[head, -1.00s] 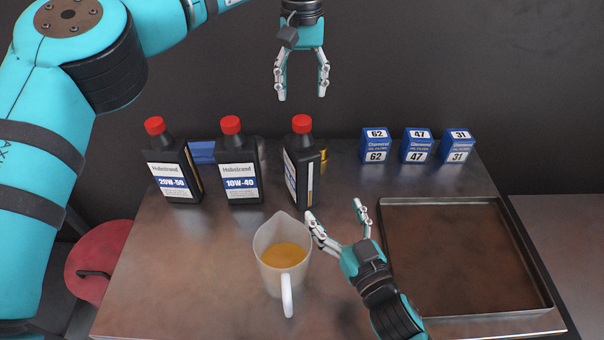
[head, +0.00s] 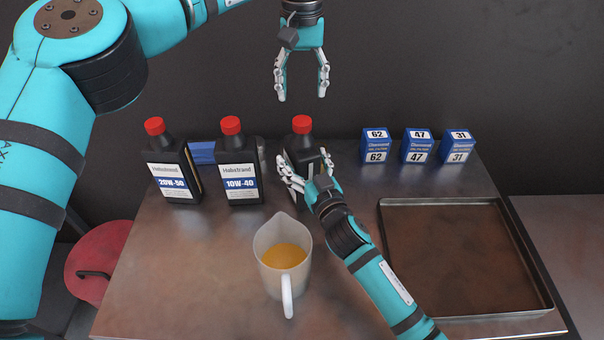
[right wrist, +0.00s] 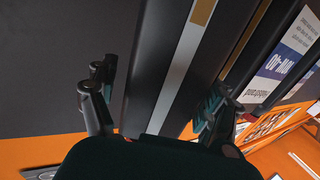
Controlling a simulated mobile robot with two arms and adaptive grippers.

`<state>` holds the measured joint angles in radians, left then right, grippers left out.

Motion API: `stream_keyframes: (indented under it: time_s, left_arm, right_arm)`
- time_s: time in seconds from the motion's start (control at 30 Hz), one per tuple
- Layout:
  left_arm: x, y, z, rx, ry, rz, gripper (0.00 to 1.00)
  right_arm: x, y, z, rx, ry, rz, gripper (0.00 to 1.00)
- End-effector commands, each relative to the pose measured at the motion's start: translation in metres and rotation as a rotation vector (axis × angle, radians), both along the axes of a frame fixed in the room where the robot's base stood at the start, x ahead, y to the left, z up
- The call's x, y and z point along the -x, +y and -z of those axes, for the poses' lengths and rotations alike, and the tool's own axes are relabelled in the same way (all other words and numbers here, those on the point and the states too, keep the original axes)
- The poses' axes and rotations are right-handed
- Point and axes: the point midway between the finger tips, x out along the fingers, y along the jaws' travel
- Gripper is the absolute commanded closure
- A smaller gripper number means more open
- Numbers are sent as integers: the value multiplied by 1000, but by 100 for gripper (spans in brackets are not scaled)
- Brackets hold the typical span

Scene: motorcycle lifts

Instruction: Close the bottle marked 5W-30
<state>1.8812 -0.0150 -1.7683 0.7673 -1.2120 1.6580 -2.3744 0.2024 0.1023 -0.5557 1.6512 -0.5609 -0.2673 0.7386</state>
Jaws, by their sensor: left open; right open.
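Three black bottles with red tops stand upright in a row. The left one (head: 174,168) reads 20W-50 and the middle one (head: 240,170) reads 10W-40. The right-hand bottle (head: 303,146) has its label out of sight, so I cannot read 5W-30 on it. A red cap (head: 302,123) sits on it; I cannot tell how tight. My right gripper (head: 305,160) is open, its fingers on either side of this bottle's body, which also fills the gap in the right wrist view (right wrist: 170,70). My left gripper (head: 302,92) is open and empty above the cap.
A jug (head: 283,262) of amber liquid stands in front of the bottles. Blue boxes marked 62 (head: 376,146), 47 (head: 417,147) and 31 (head: 457,147) stand at the back right. An empty metal tray (head: 455,311) lies at the right.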

Motion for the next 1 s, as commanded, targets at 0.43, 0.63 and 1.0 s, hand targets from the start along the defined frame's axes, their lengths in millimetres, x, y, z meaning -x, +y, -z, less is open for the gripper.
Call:
stream_keyframes:
  time_s: [0.43, 0.63, 1.0]
  left_arm:
    - [0, 0, 0, 0, 0, 0, 44]
    - [0, 0, 0, 0, 0, 0, 44]
    - [0, 0, 0, 0, 0, 0, 44]
  right_arm:
    - [-5, 2, 0, 0, 1, 0, 24]
    - [-5, 2, 0, 0, 1, 0, 50]
    - [-5, 2, 0, 0, 1, 0, 98]
